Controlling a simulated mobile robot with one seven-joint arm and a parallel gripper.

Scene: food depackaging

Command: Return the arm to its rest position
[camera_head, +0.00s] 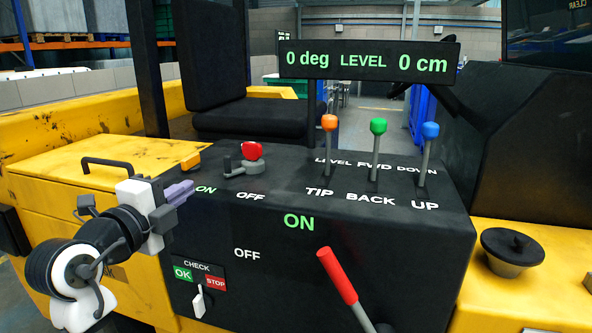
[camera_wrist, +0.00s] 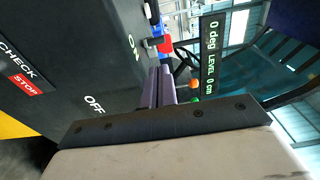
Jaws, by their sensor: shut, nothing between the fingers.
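My gripper (camera_head: 181,193) is at the left of the head view, in front of the left end of the black control console (camera_head: 300,235). Its purple fingers are shut and empty. In the wrist view the shut fingers (camera_wrist: 160,88) point toward the console top. The red key switch (camera_head: 251,151) stands on the console top behind and to the right of the fingers, apart from them in the head view. My arm is bent at the lower left.
Three levers with orange (camera_head: 329,123), green (camera_head: 378,126) and blue (camera_head: 430,130) knobs stand on the console. A red-handled lever (camera_head: 337,276) rises in front. A display (camera_head: 368,62) reads 0 deg, level, 0 cm. A black handle (camera_head: 107,163) sits on the yellow body at left.

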